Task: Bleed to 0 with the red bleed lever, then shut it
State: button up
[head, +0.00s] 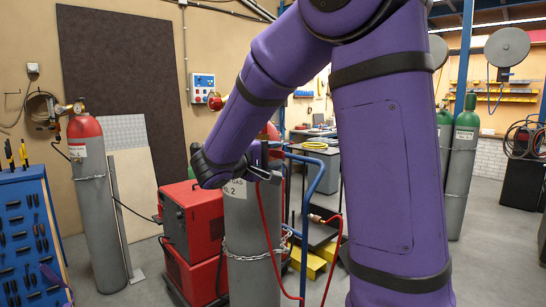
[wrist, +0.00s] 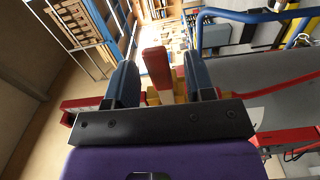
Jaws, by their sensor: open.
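A red lever (wrist: 157,72) stands between the two fingers of my gripper (wrist: 163,82) in the wrist view. The fingers are apart, with a gap visible on each side of the lever. Yellow, brass-like fittings show around the lever's base. In the head view my gripper (head: 262,160) is at the top of the grey gas cylinder marked no. 2 (head: 252,225). My arm and gripper hide most of the fittings there, and the lever cannot be made out in that view. No readable gauge shows.
A red machine (head: 195,235) stands left of the cylinder, and a blue tube frame (head: 318,185) and red hose (head: 268,225) stand close on its right. Another red-topped cylinder (head: 95,200) is at the left. A chain (head: 255,255) wraps the no. 2 cylinder.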

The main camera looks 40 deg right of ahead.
jog(key=a, duration=1)
jog(key=shift+s+a, duration=0.15)
jog(key=shift+a, duration=0.25)
jog(key=s+d+f+g+y, duration=0.1)
jog(key=s+d+f+y, duration=0.15)
jog(key=s+y, duration=0.9)
jog(key=s+a+f+t+y, duration=0.1)
jog(key=s+a+t+y, duration=0.4)
jog(key=s+a, duration=0.3)
jog(key=shift+s+a+f+t+y, duration=0.4)
jog(key=shift+s+y, duration=0.35)
jog(key=shift+s, duration=0.2)
jog(key=shift+d, duration=0.1)
